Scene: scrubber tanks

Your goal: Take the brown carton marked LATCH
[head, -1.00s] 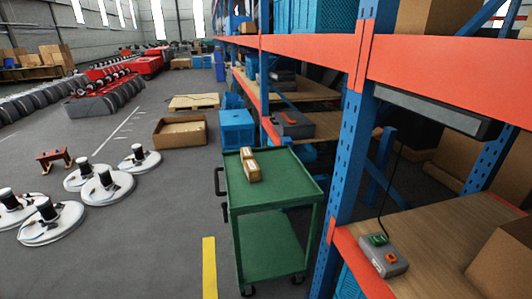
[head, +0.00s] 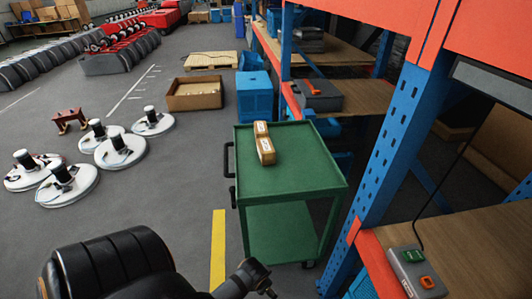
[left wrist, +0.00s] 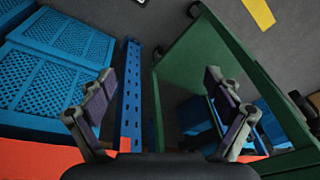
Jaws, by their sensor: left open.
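Two small brown cartons with white labels lie end to end on the top of the green cart (head: 300,170) in the head view. The far carton (head: 261,129) and the near carton (head: 266,152) appear to touch. Their labels are too small to read, so I cannot tell which is marked LATCH. My left gripper (left wrist: 160,82) is open and empty in the left wrist view, with part of the green cart (left wrist: 240,62) beyond its fingers. No carton shows in that view. My left arm enters at the bottom of the head view. My right gripper is not in view.
A blue and orange rack (head: 400,130) stands close on the cart's right, with a grey control box (head: 415,272) on its shelf. Blue crates (head: 254,96) and an open carton (head: 195,93) stand behind the cart. White scrubber discs (head: 120,150) lie left. Floor between is clear.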

